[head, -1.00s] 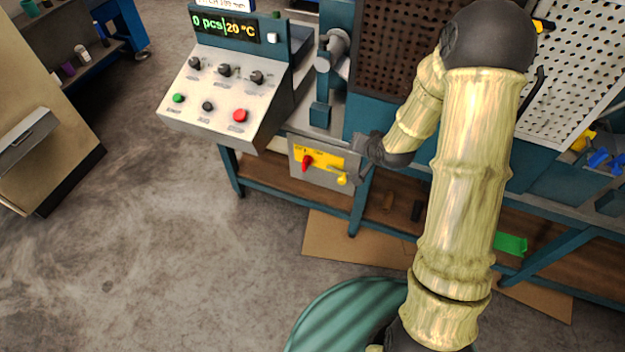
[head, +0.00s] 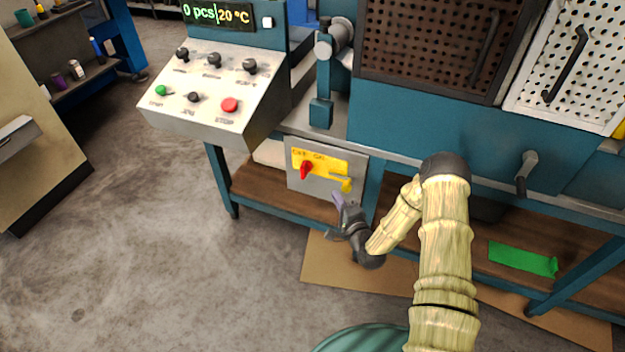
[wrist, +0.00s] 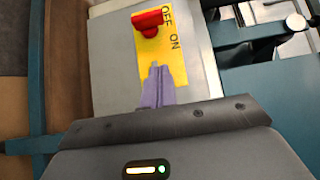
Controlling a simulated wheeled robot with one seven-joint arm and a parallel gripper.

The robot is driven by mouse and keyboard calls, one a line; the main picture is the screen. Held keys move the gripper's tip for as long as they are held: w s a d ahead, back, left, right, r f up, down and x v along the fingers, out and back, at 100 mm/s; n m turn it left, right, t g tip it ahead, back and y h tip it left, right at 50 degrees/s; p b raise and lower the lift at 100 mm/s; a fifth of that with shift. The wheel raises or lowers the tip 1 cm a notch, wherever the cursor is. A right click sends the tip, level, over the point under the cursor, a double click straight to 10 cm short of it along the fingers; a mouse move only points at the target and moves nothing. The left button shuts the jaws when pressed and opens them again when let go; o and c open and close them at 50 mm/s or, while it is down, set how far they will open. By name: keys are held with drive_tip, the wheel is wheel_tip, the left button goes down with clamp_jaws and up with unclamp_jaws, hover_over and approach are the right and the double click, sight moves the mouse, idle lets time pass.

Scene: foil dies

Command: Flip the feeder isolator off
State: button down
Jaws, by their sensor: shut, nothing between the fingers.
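The feeder isolator is a grey box (head: 317,184) under the bench edge, with a yellow plate (head: 328,162) marked OFF and ON. My gripper (head: 337,197) is shut and empty, in front of the box's lower right. In the wrist view its purple fingertips (wrist: 155,72) overlap the plate's lower end.
A sloped control panel (head: 214,95) with knobs and buttons stands above left of the box. A brown shelf (head: 270,190) runs below. The floor in front is clear on the left.

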sight(304, 170)
drive_tip(key=shift+w, duration=0.1)
drive_tip(key=s+a+b+x, duration=0.1)
drive_tip(key=a+x, duration=0.1)
drive_tip(key=x, duration=1)
drive_tip(key=shift+w+a+b, duration=0.2)
drive_tip(key=shift+a+b, duration=0.15)
drive_tip(key=shift+a, duration=0.15)
